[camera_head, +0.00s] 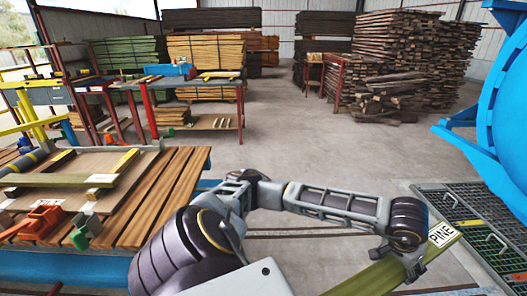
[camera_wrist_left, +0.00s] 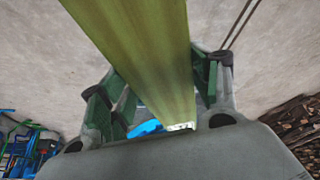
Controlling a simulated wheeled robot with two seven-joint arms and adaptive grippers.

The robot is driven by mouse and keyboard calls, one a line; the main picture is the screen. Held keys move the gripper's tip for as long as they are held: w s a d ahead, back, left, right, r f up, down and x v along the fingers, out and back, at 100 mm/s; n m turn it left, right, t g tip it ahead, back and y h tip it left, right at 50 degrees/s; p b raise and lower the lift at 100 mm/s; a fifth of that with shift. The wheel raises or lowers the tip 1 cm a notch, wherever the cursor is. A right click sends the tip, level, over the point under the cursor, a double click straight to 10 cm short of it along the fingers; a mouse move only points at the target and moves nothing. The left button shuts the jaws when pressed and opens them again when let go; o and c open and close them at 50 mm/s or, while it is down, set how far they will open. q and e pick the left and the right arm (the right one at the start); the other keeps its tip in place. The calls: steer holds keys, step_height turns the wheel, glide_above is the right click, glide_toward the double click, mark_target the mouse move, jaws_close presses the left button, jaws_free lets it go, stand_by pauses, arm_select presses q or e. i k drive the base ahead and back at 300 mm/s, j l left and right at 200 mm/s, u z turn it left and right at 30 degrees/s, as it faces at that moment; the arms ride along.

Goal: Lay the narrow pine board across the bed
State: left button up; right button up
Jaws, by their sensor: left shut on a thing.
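The narrow pine board (camera_head: 380,276) is pale yellow-green with a white label reading PINE near one end. My left gripper (camera_head: 408,262) is shut on it near the labelled end. In the left wrist view the board (camera_wrist_left: 145,55) passes between the two fingers of the gripper (camera_wrist_left: 165,95). The near part of the board runs out of the head view at the bottom. A bed of brown wooden slats (camera_head: 172,185) on a blue frame lies at the left, well apart from the held board. My right gripper is not in view.
On the slatted bed lie a flat panel, a labelled board (camera_head: 50,181), an orange clamp (camera_head: 38,222) and a green clamp (camera_head: 88,226). A blue round vessel (camera_head: 508,110) and dark floor grating (camera_head: 475,215) are at right. Open concrete floor (camera_head: 290,135) lies beyond my arm.

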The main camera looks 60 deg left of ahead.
mark_target(171, 182)
steer(key=i+l+u, duration=0.2)
steer(key=i, duration=0.35)
steer(key=i+u, duration=0.45)
steer(key=i, duration=0.2)
steer(key=i+u, duration=0.6)
steer(key=i+j+u, duration=0.1)
steer(key=i+u, duration=0.45)
steer(key=u, duration=0.25)
steer(key=i+u, duration=0.55)
steer(key=u, duration=0.2)
steer(key=i+u, duration=0.15)
steer(key=u, duration=0.25)
steer(key=i+l+u, duration=0.1)
steer(key=u, duration=0.3)
steer(key=i+u, duration=0.4)
steer(key=k+l, duration=0.05)
